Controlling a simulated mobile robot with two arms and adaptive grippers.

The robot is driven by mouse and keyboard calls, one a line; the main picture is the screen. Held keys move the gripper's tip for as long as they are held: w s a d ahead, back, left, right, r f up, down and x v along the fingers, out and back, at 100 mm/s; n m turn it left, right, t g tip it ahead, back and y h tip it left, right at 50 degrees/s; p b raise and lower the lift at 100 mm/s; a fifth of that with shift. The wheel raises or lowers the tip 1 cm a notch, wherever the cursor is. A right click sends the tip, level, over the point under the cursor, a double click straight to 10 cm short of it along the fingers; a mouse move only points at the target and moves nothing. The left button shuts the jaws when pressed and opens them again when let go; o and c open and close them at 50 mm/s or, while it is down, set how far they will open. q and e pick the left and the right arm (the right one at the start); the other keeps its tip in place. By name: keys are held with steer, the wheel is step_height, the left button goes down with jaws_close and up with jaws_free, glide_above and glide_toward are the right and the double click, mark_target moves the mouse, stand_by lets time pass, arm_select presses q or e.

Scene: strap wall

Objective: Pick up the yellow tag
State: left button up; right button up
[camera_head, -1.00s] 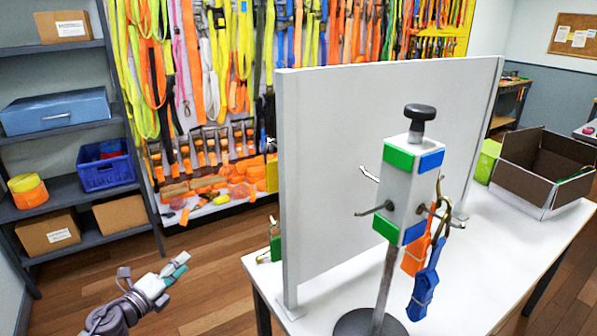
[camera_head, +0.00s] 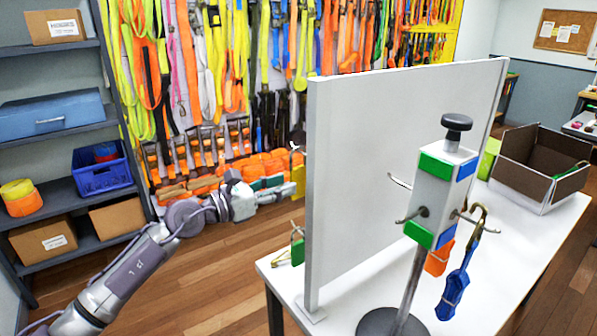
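The yellow tag (camera_head: 298,178) hangs behind the left edge of the white upright panel (camera_head: 400,165). Only a narrow strip of it shows, below a small dark hook (camera_head: 295,150); the panel hides the rest. My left gripper (camera_head: 282,188) reaches in from the left, level with the tag, its fingers pointing right toward it. The fingers look apart, with teal pads showing. The tips are close to the tag in the picture; I cannot tell whether they touch it. My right gripper is not in view.
A hook post (camera_head: 440,195) on the white table (camera_head: 345,280) carries an orange tag (camera_head: 439,257) and a blue tag (camera_head: 455,290). A green tag (camera_head: 298,251) is at the panel's left edge. An open box (camera_head: 540,185) stands at the right. Shelves stand at the left.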

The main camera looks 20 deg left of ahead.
mark_target(291, 180)
arm_select(q)
steer(key=shift+w+d+r, duration=0.1)
steer(key=shift+w, duration=0.1)
steer(key=p+x, duration=0.2)
steer(key=x, duration=0.2)
steer(key=shift+w, duration=0.35)
steer(key=shift+w+d, duration=0.15)
steer(key=shift+d, duration=0.05)
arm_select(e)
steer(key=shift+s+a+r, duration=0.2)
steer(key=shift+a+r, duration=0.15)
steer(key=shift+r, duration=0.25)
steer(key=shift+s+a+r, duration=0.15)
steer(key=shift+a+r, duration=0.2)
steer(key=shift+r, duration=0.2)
arm_select(q)
jaws_close()
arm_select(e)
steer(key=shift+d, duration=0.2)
arm_select(q)
steer(key=shift+a, duration=0.1)
